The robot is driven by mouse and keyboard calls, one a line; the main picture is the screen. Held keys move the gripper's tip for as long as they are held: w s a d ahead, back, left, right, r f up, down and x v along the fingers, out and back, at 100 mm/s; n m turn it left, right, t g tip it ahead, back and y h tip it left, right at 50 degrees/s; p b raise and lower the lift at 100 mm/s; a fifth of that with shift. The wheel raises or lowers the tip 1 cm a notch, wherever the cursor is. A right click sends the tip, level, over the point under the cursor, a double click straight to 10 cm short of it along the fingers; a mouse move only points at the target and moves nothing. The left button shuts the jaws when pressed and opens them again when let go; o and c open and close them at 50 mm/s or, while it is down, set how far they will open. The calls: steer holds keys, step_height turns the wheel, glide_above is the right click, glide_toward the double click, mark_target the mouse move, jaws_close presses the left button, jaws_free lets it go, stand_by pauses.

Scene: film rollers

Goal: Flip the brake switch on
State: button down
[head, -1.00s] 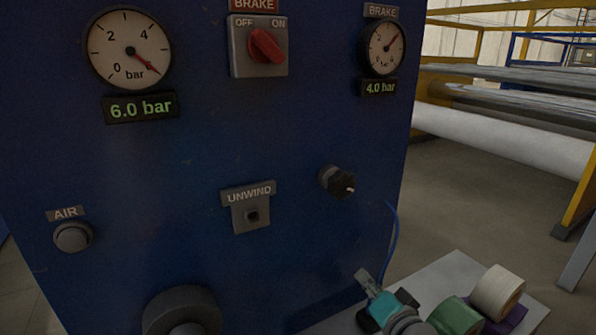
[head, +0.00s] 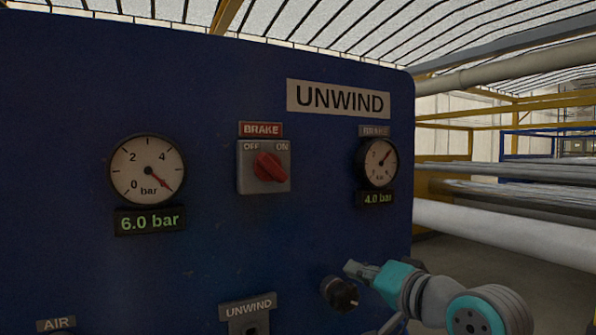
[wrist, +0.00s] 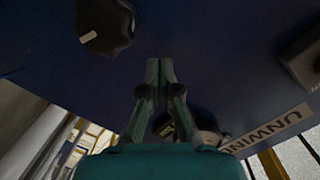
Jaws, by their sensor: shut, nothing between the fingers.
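The brake switch (head: 268,168) is a red rotary knob on a grey plate, under a red BRAKE label. OFF is marked at its upper left and ON at its upper right. The knob's handle slants from upper left, by OFF, to lower right. My gripper (head: 354,268) is below and right of the switch, apart from it, beside the black knob. In the wrist view my gripper (wrist: 160,75) has its fingers together with nothing between them. A grey housing at that view's right edge appears to be the switch's, mostly cut off.
A black knob (head: 341,293) sticks out of the blue panel (head: 60,200) close to my gripper. A 6.0 bar gauge (head: 147,170) is left of the switch, a 4.0 bar gauge (head: 380,162) right. The panel face between switch and black knob is clear.

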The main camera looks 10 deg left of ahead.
mark_target(272, 168)
steer(key=s+r+n, duration=0.1)
steer(key=s+r, duration=0.2)
steer(key=r, duration=0.5)
steer(key=s+a+r+g+y, duration=0.1)
steer(key=s+r, duration=0.3)
steer(key=r, duration=0.4)
steer(key=s+r+n+g, duration=0.1)
steer(key=s+r, duration=0.2)
steer(key=r, duration=0.5)
steer(key=shift+s+a+n, duration=0.2)
steer(key=shift+n, duration=0.1)
steer(key=x, duration=0.3)
steer(key=s+f+x, duration=0.1)
steer(key=x, duration=0.3)
steer(key=a+x, duration=0.1)
steer(key=x, duration=0.2)
steer(key=shift+a+f, duration=0.25)
steer(key=shift+a, duration=0.05)
steer(key=shift+s+a+f, duration=0.3)
steer(key=shift+a+f, duration=0.1)
steer(key=shift+f, duration=0.1)
steer(key=shift+w, duration=0.1)
